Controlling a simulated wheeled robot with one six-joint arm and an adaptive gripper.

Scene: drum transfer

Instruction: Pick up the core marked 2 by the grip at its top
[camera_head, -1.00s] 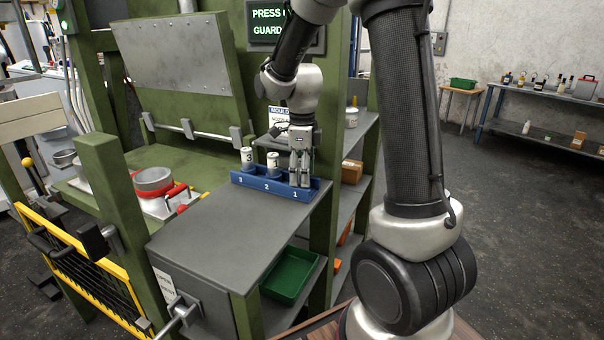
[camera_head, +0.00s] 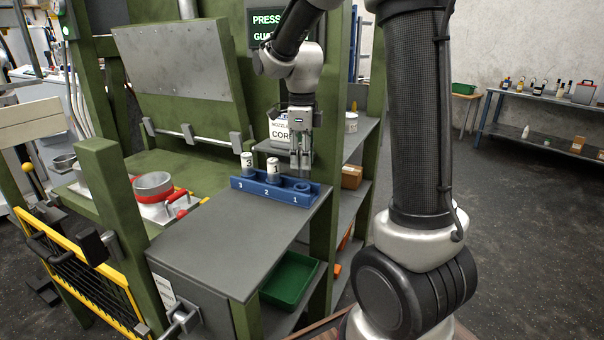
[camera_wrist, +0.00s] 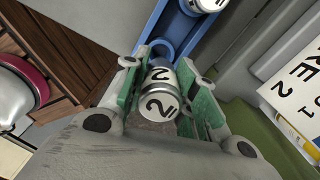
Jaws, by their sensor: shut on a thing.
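The core marked 2 (camera_wrist: 158,100) is white with a metal band and sits between my gripper's green-padded fingers in the wrist view. My gripper (camera_head: 301,160) is shut on it, above the position labelled 1 of the blue rack (camera_head: 249,186). The fingers hide most of the held core in the head view. The round socket at position 1 (camera_head: 302,186) is empty below it. A core marked 3 (camera_head: 247,161) stands at position 3. Another white core (camera_head: 273,168) stands at position 2; its mark is too small to read.
The rack lies on a grey bench top (camera_head: 230,235) with clear room in front. Green press posts (camera_head: 325,190) stand close to the right of the rack. A green bin (camera_head: 290,279) is below the bench. A metal pot (camera_head: 153,186) with red parts is at left.

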